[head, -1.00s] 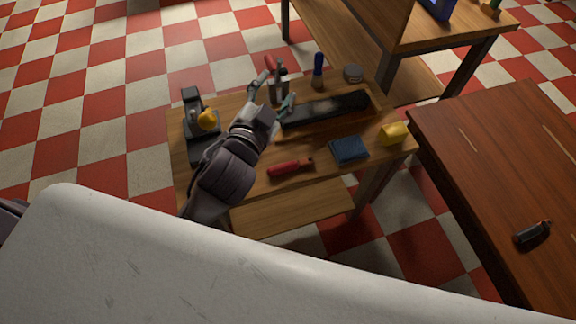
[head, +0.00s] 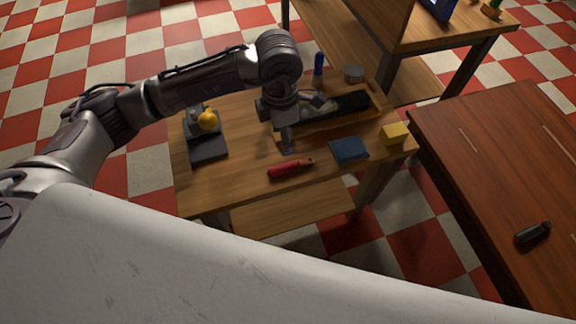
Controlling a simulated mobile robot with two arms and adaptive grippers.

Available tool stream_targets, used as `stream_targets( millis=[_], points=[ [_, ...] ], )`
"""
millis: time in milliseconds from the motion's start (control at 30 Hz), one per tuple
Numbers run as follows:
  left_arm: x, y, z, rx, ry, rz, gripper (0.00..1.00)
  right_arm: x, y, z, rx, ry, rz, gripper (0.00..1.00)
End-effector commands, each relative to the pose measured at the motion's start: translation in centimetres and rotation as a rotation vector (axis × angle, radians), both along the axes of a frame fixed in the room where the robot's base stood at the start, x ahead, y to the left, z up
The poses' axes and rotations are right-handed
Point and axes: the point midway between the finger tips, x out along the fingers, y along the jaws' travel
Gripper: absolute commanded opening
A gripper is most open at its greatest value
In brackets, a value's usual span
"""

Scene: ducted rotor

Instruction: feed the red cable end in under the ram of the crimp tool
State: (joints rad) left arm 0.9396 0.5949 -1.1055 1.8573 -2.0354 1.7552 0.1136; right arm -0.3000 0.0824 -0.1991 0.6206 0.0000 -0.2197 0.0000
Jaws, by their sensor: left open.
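A black press-like tool with a yellow-orange knob (head: 208,121) and a flat dark base (head: 208,148) stands at the left of the small wooden bench; I take it for the crimp tool. Its ram is too small to make out. I cannot pick out the red cable end; my left arm covers part of the bench's back. My left gripper (head: 287,143) points down over the middle of the bench, right of the press and in front of the long tray. It is open, with nothing visible in it. My right gripper is not in view.
A tray (head: 384,111) holds a long black item (head: 350,102). A blue-handled tool (head: 318,66) and round tin (head: 354,73) stand behind.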

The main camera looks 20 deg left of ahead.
Motion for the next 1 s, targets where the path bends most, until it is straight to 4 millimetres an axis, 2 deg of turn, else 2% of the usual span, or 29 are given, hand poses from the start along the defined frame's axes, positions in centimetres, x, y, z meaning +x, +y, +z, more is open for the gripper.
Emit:
stream_targets(
  millis=[100, 400, 667, 900, 1000],
  points=[
    [0.1, 0.7, -1.4, 0.031, 0.001, 0.006, 0.58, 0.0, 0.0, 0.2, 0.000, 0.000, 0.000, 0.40],
    [0.1, 0.5, -7.0, 0.025, 0.000, 0.004, 0.58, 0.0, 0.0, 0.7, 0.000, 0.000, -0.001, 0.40],
    [0.0, 0.5, -9.0, 0.025, 0.001, 0.003, 0.58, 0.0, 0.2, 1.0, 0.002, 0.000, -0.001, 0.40],
    [0.0, 0.5, -12.5, 0.024, 0.000, 0.004, 0.58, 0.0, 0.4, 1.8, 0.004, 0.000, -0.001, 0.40],
    [0.0, 0.4, -13.3, 0.023, -0.002, 0.003, 0.58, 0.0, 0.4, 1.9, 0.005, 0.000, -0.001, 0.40]
  ],
)
